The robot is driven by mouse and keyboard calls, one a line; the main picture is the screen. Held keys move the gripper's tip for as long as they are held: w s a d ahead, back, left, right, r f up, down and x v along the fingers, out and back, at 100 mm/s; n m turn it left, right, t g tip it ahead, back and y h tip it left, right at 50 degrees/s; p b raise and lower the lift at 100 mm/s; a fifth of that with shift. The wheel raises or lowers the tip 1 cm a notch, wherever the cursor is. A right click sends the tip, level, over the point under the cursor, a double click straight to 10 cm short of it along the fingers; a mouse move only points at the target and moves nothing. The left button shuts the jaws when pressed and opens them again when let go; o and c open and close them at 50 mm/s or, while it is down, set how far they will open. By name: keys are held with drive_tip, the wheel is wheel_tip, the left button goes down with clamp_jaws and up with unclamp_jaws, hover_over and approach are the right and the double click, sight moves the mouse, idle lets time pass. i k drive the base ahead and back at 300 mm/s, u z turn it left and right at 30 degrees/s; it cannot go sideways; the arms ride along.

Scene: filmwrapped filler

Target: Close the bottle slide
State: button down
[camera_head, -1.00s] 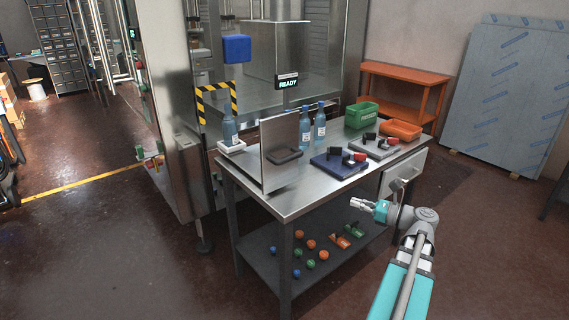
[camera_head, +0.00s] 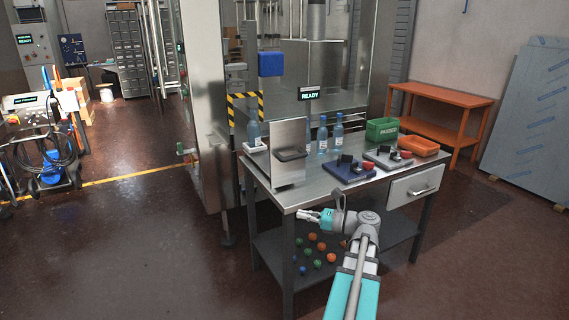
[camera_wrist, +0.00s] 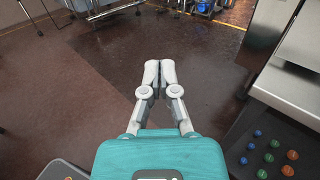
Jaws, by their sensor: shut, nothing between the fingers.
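A white bottle slide (camera_head: 256,147) sticks out of the machine at the table's back left corner, under a black-and-yellow striped frame. A blue bottle (camera_head: 253,130) stands upright on it. An upright metal panel (camera_head: 289,135) with a black handle (camera_head: 291,155) stands in front and to the right, hiding part of the slide. My gripper (camera_head: 301,214) is in front of the table, lower than its top, pointing left, apart from the slide and panel. In the wrist view its fingers (camera_wrist: 159,68) are together and empty, over bare floor.
The metal table (camera_head: 320,188) also carries two more bottles, a blue tray (camera_head: 343,172), a grey tray (camera_head: 393,160), a green bin (camera_head: 382,129) and an orange bin (camera_head: 419,146). Coloured balls lie on its lower shelf. The floor left of the table is clear.

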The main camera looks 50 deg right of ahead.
sight(284, 165)
drive_tip(key=u, duration=0.2)
drive_tip(key=k, duration=0.4)
drive_tip(key=u, duration=0.15)
drive_tip(key=i, duration=0.9)
drive_tip(key=z, duration=0.6)
drive_tip(key=i, duration=0.7)
drive_tip(key=z, duration=0.85)
drive_tip(key=i, duration=0.75)
drive_tip(key=z, duration=0.4)
